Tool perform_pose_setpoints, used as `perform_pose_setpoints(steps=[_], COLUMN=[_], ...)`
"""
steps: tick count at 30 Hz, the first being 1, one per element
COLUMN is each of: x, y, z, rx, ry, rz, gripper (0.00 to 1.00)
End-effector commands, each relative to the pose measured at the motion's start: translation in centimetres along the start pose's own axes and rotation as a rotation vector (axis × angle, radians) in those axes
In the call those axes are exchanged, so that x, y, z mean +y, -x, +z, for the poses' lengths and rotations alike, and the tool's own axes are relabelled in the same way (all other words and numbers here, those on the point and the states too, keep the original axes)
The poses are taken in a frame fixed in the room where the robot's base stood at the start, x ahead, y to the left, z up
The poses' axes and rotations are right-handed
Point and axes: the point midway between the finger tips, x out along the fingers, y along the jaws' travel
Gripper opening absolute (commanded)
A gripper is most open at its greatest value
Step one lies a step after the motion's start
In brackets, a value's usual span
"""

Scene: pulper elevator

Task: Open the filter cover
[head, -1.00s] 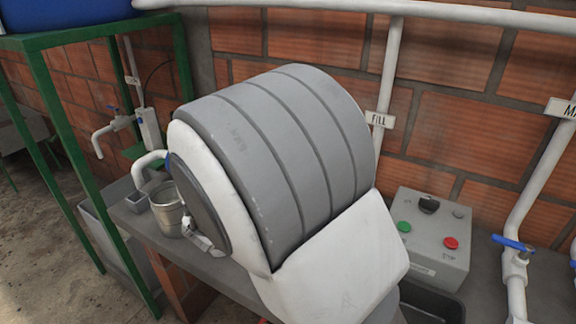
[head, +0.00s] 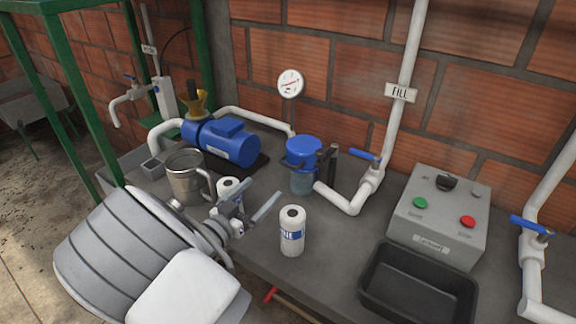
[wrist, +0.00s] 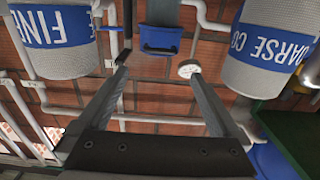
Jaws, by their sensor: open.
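The filter (head: 302,180) stands upright on the bench in the middle of the head view. Its blue cover (head: 303,151) sits on top of the clear bowl, with a dark handle or clamp around it. In the wrist view the blue cover (wrist: 160,40) appears upside down between and beyond the fingers. My gripper (head: 258,196) is open and empty, left of and nearer than the filter, apart from it. Its two spread fingers show in the wrist view (wrist: 160,76).
A white cartridge with a blue band (head: 292,232) stands in front of the filter; another (head: 228,188) is beside my gripper. A metal jug (head: 185,180), blue pump (head: 225,142), fill pipe (head: 350,195), black tray (head: 418,285) and control box (head: 440,215) surround the area.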

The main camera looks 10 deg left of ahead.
Motion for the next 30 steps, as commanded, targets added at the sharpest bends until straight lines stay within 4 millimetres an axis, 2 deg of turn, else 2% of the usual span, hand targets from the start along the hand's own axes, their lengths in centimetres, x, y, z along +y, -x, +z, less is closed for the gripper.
perform_pose_setpoints(steps=[1,9,15,21,30], x=[0.1,0.1,0.0,0.0,0.0], y=[-1.2,-7.2,-10.8,-12.7,-13.0], z=[0.0,0.1,0.0,0.0,0.0], rx=[0.001,0.001,0.000,0.000,-0.001], ry=[0.000,0.000,-0.001,0.000,-0.001], rz=[0.005,0.003,0.001,-0.001,-0.001], gripper=[1.00,1.00,1.00,1.00,1.00])
